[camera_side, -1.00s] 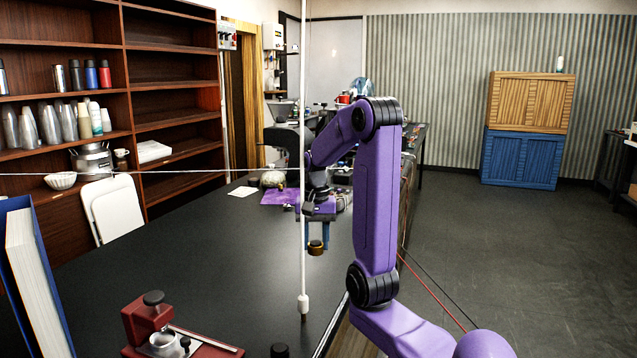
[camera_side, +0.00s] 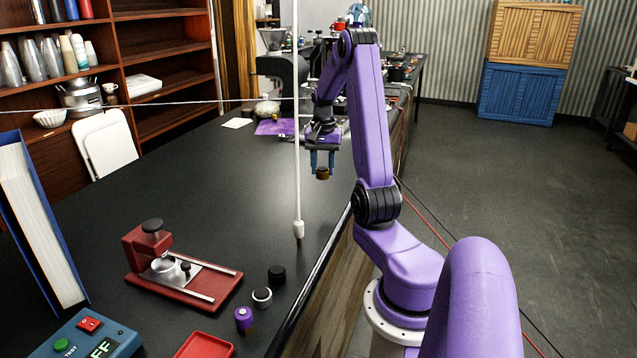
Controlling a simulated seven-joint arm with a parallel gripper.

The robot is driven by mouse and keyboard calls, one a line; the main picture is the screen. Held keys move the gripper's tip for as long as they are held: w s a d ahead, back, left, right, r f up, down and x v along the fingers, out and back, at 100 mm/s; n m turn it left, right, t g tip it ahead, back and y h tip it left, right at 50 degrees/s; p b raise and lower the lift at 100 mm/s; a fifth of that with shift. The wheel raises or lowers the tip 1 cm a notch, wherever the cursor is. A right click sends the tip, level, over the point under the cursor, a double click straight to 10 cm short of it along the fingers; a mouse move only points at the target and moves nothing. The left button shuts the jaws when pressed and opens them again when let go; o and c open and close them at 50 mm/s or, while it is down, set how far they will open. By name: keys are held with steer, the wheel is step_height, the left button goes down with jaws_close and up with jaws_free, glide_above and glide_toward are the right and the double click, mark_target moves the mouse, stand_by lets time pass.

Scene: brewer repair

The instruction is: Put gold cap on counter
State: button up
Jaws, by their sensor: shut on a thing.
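My gripper (camera_side: 322,162) points down over the right edge of the black counter (camera_side: 200,200). It is shut on the gold cap (camera_side: 322,173), a small brownish-gold cylinder held between its blue fingers. The cap hangs in the air above the counter, apart from its surface. How high it is above the counter I cannot tell exactly.
A white pole (camera_side: 298,228) stands in front, left of the gripper. A red press (camera_side: 180,270), a black cap (camera_side: 277,274), a ring (camera_side: 262,297), a purple piece (camera_side: 244,318) and a red tray (camera_side: 204,346) lie near the front. The counter's middle is clear.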

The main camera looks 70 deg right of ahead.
glide_above(318, 194)
step_height(318, 194, down, 4)
steer(key=shift+s+a+f, duration=0.15)
steer(key=shift+f, duration=1.65)
steer(key=shift+f, duration=0.2)
steer(key=o, duration=1.1)
steer(key=shift+r, duration=0.1)
